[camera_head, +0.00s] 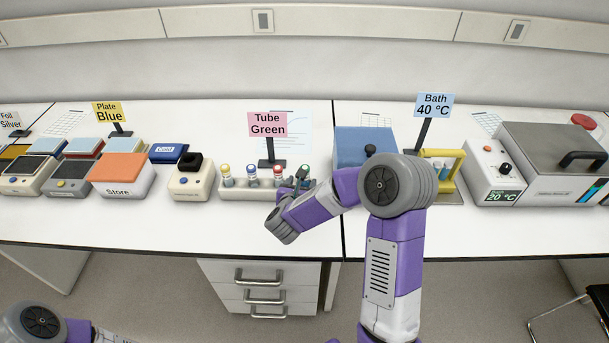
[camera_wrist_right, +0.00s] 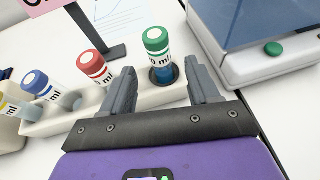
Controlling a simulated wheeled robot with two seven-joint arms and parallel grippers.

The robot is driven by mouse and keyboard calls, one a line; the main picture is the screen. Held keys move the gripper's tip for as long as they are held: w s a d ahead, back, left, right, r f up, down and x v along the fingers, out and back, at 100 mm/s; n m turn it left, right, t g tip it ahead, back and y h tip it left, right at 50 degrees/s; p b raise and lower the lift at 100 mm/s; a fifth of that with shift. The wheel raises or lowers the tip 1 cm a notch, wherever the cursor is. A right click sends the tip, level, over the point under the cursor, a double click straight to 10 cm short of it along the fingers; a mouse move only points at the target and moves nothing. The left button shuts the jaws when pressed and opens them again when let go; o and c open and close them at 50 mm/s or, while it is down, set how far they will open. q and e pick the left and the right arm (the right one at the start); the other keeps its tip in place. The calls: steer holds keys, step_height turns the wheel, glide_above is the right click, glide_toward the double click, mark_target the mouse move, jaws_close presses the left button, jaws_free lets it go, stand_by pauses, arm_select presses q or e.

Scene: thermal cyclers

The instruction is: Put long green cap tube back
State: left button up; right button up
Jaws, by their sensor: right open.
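The green cap tube (camera_wrist_right: 158,48) stands upright in the end hole of a white tube rack (camera_wrist_right: 128,104). Its lower part looks blue, and a dark ring surrounds it where it enters the rack. In the head view its green cap (camera_head: 304,170) shows at the rack's right end, partly covered by my gripper. My right gripper (camera_wrist_right: 160,68) is open, with one finger on each side of the green cap tube and gaps visible between. My left gripper is out of view; only part of my left arm shows at the lower left.
Red (camera_wrist_right: 97,70), blue (camera_wrist_right: 45,88) and yellow cap tubes stand left in the same rack. A pink "Tube Green" sign (camera_head: 268,125) stands behind it. A blue-lidded box (camera_head: 362,146) is close on the right. The bench front before the rack is clear.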

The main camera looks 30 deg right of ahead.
steer(key=shift+v, duration=2.35)
